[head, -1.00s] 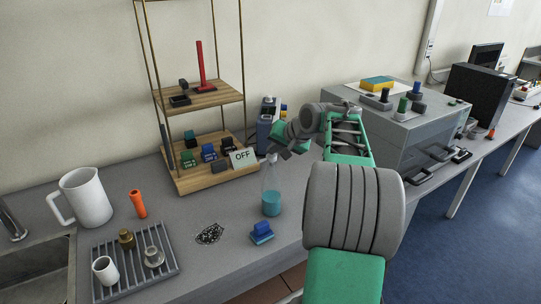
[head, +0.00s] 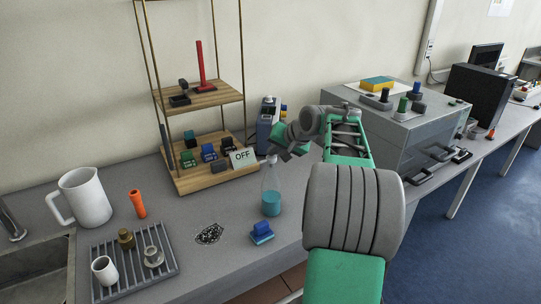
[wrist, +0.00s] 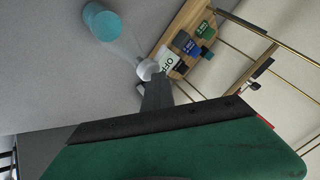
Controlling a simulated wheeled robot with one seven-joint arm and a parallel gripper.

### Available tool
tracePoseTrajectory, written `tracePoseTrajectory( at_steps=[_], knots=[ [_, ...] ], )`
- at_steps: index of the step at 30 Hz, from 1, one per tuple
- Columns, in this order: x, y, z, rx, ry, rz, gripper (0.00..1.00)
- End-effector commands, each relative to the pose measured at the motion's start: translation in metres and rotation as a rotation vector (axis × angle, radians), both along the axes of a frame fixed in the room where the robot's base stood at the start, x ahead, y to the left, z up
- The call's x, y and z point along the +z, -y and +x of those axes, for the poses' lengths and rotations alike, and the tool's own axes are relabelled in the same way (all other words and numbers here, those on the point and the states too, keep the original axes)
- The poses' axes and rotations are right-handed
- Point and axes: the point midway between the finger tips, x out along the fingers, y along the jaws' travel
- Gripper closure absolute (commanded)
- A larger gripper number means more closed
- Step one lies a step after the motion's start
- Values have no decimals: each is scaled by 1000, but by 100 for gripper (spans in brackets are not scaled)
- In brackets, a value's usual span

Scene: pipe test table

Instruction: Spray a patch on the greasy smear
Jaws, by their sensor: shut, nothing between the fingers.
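A clear spray bottle with blue liquid (head: 271,203) stands upright on the grey bench. The wrist view also shows the bottle (wrist: 103,22) and its white nozzle head (wrist: 148,69). A dark speckled smear (head: 209,234) lies on the bench to the left of the bottle. My gripper (head: 275,152) is shut and empty at the height of the bottle's head. In the wrist view its dark fingertips (wrist: 154,85) overlap the nozzle's edge; I cannot tell whether they touch it. The gripper partly hides the bottle's top.
A blue block-like item (head: 262,233) sits right of the smear. A grey ribbed rack (head: 168,270), an orange tube (head: 138,204) and a white jug (head: 86,197) are at left. A wooden shelf with brass posts (head: 190,184) and an OFF sign (head: 244,157) stands behind the bottle.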

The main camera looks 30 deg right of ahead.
Motion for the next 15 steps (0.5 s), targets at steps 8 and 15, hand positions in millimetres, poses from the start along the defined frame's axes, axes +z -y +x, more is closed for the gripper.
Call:
tracePoseTrajectory(
  at_steps=[8,15],
  knots=[
    [5,-1,-1,0,-7,4,100],
    [6,-1,-1,1,-4,3,100]
  ],
)
